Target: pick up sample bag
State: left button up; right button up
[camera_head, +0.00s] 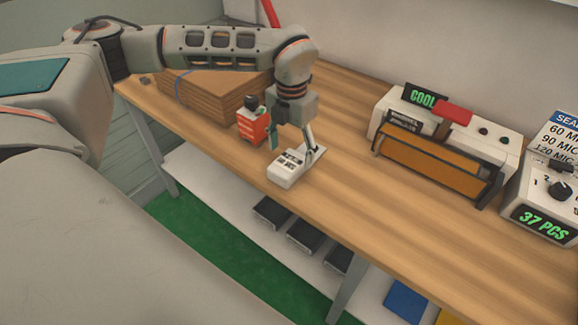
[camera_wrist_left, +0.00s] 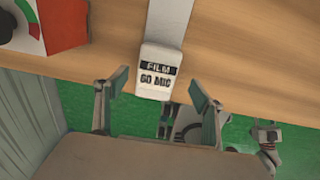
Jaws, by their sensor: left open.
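A white packet labelled "FILM 60 MIC" (camera_wrist_left: 158,64), which looks like the sample bag, lies near the front edge of the wooden table; it also shows in the head view (camera_head: 287,171). In the wrist view its labelled end reaches over the table edge, and a pale strip runs back from it. My left gripper (camera_head: 291,146) is open and points down close above the packet. In the wrist view the two fingers of the left gripper (camera_wrist_left: 160,88) are spread to either side of the labelled end. I cannot tell whether they touch it. My right gripper is not in view.
A red and white device with a dark knob (camera_head: 253,122) stands left of the packet, before stacked brown cardboard (camera_head: 215,97). A sealer with an orange front (camera_head: 433,165) and a control box reading "37 PCS" (camera_head: 545,200) stand right. The tabletop between is clear.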

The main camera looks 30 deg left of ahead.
aim_at(289, 161)
pick_arm(q)
jog(key=f, duration=0.4)
jog(key=shift+a+f, duration=0.2)
jog(key=shift+f, duration=0.2)
jog(key=c, duration=1.3)
jog(key=shift+o, duration=0.2)
jog(key=shift+r, duration=0.15)
